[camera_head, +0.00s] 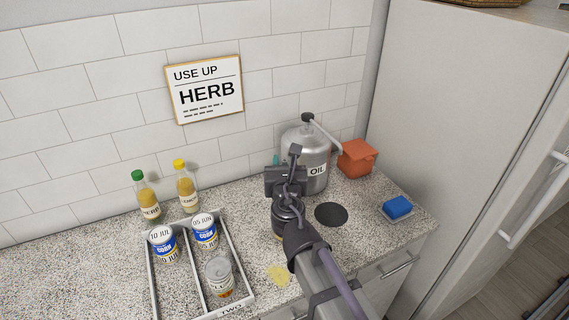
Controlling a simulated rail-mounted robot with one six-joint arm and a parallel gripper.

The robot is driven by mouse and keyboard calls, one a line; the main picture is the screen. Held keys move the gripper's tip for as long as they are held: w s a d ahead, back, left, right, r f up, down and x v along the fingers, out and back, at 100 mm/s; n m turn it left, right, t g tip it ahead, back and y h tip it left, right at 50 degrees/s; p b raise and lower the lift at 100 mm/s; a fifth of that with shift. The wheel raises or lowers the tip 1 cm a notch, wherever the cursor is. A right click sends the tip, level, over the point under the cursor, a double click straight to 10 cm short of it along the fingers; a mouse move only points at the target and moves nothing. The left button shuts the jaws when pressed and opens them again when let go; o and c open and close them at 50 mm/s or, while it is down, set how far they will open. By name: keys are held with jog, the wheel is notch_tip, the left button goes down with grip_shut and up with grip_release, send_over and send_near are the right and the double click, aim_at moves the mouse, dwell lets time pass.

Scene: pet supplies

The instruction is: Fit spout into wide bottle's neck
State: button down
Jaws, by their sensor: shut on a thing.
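My gripper (285,181) is over the counter in front of the oil canister, seen from behind. A small dark piece (296,151) sticks up at its tip; it looks like the spout, but its shape is partly hidden by the gripper. A bottle with a green cap (148,196) and one with a yellow cap (187,188) stand by the wall at left, both apart from my gripper. A sliver of a teal thing (277,159) shows behind my gripper. I cannot tell which bottle is the wide one, and no open neck shows.
A grey oil canister (301,152) with a dark top stands behind my gripper. A divided tray (245,277) holds several cans at left. An orange container (357,157), a blue sponge (397,207) and a dark round mat (331,215) are at right. A yellow patch (279,275) marks the counter.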

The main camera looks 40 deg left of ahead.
jog(key=shift+f+b, duration=2.2)
jog(key=shift+f, duration=0.05)
jog(key=c, duration=0.7)
grip_release()
jog(key=shift+c, duration=0.2)
jog(key=v, duration=1.1)
